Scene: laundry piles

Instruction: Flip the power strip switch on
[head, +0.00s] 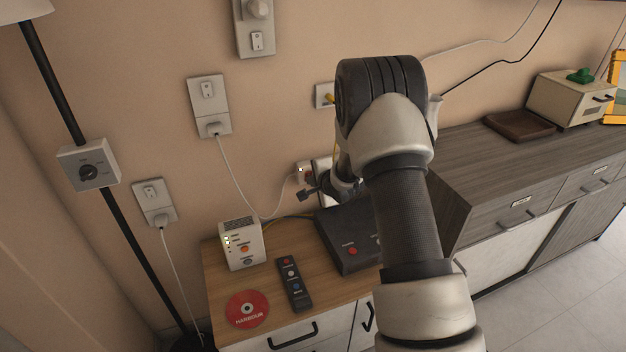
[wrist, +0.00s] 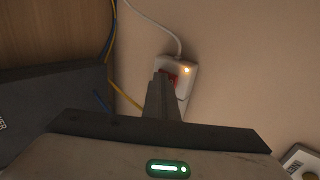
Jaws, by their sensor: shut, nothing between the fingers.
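The white power strip (head: 303,168) is against the wall behind the small wooden cabinet, partly hidden by my arm in the head view. In the wrist view the power strip (wrist: 187,88) has a white cord at its top, a red switch (wrist: 172,79) and a small glowing amber light (wrist: 187,70). My gripper (wrist: 160,74) is shut and empty. Its fingertips overlap the left edge of the red switch in the wrist view; I cannot tell whether they touch it. In the head view my gripper (head: 307,193) is small and dark beside the strip.
A black box (head: 345,240), a white device (head: 241,243), a remote (head: 293,284) and a red disc (head: 247,309) lie on the cabinet top (head: 222,285). Wall switches (head: 209,104) and loose cords are close by. A grey sideboard (head: 480,160) stands at right.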

